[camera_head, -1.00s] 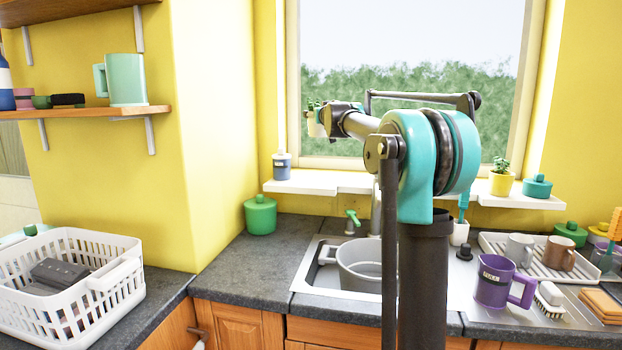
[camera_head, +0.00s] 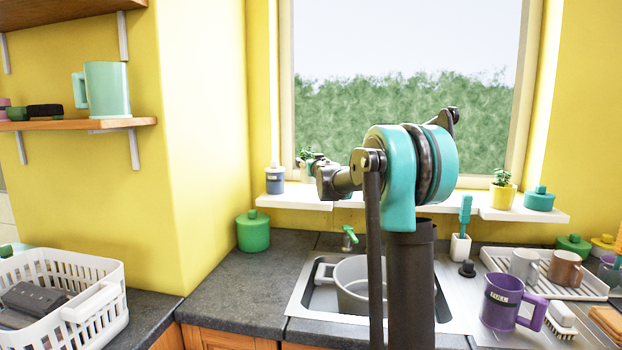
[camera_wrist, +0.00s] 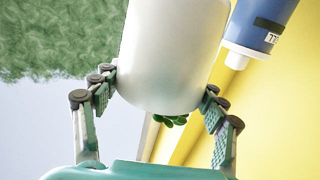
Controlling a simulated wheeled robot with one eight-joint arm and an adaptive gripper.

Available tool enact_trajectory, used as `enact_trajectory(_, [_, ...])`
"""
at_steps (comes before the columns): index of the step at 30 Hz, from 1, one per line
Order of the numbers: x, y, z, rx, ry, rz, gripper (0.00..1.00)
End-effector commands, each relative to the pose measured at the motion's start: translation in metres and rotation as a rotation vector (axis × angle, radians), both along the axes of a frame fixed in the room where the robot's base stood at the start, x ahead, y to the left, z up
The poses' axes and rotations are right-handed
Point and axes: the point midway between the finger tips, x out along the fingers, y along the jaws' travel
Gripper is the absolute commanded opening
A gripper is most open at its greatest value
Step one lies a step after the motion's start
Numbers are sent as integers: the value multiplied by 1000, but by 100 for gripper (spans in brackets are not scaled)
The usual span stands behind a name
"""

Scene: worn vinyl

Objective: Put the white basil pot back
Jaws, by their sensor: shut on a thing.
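The white basil pot (camera_wrist: 170,50) fills the upper middle of the wrist view, between the two fingers of my gripper (camera_wrist: 160,88). The fingers are shut on its sides. A little of its green foliage (camera_wrist: 176,120) shows past the pot; the rest is hidden. In the head view the basil leaves (camera_head: 305,153) show just left of my gripper, at the left part of the white windowsill (camera_head: 300,200), beside a blue jar (camera_head: 275,181). My arm hides part of the pot there. I cannot tell whether the pot touches the sill.
The blue jar (camera_wrist: 262,25) is close to the pot in the wrist view. A yellow pot with a plant (camera_head: 502,196) and a teal jar (camera_head: 539,200) stand on the sill's right. A grey pan (camera_head: 352,300) sits in the sink below. The middle sill is partly hidden by my arm.

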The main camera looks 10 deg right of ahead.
Motion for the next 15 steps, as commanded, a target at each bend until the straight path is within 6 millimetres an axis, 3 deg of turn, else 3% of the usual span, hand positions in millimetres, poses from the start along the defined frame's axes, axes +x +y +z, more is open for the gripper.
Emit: enact_trajectory(15, [1,0,-49,0,0,0,15])
